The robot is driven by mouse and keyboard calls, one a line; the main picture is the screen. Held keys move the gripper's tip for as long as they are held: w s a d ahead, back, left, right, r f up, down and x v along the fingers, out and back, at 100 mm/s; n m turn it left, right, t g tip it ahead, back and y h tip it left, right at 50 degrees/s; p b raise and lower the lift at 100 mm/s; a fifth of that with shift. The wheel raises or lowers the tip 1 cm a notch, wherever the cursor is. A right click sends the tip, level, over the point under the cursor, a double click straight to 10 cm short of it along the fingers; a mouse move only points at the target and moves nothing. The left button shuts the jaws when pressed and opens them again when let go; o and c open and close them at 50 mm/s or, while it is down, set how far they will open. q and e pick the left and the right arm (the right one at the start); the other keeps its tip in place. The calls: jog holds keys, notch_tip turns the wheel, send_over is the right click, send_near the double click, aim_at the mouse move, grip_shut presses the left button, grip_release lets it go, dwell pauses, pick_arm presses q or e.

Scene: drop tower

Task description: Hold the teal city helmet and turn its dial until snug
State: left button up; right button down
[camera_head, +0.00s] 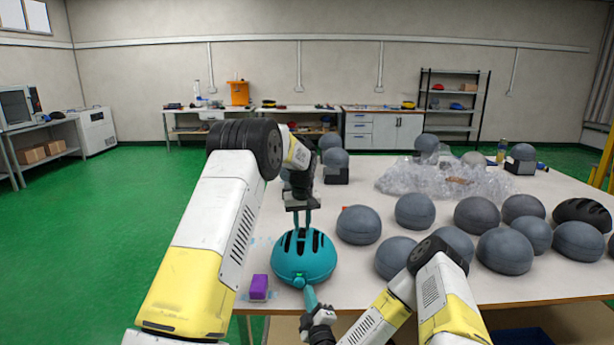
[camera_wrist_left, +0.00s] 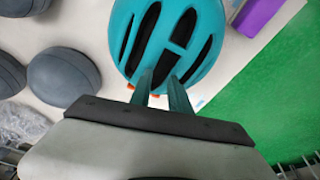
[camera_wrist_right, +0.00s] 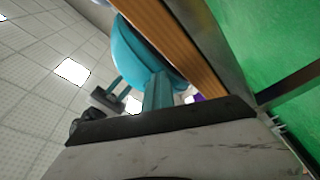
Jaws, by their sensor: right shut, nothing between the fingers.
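The teal helmet (camera_head: 304,262), with dark vents, is near the table's front edge. It also shows in the left wrist view (camera_wrist_left: 168,40) and, partly, in the right wrist view (camera_wrist_right: 140,55). My left gripper (camera_head: 302,232) comes down from above. Its two fingers (camera_wrist_left: 162,88) stand a little apart with a helmet rib between them, shut on the helmet. A small teal knob, the dial (camera_head: 299,282), shows low on the helmet's near side. My right gripper (camera_head: 308,290) is shut and empty, its fingertips close below the dial. Contact with it cannot be told.
A purple block (camera_head: 259,287) lies left of the helmet on the white table (camera_head: 345,285). Several grey domes (camera_head: 358,225) crowd the right side, with a black helmet (camera_head: 583,213) at the far right. Clear plastic wrap (camera_head: 440,178) lies behind them. Green floor is open to the left.

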jog(key=shift+f, duration=0.15)
dwell(0.5)
jog(key=shift+s+d+f, duration=0.1)
jog(key=shift+d+f, duration=0.05)
jog(key=v, duration=0.3)
jog(key=a+v, duration=0.1)
jog(key=v, duration=0.1)
jog(key=shift+s+r, duration=0.35)
jog(key=shift+s, duration=0.15)
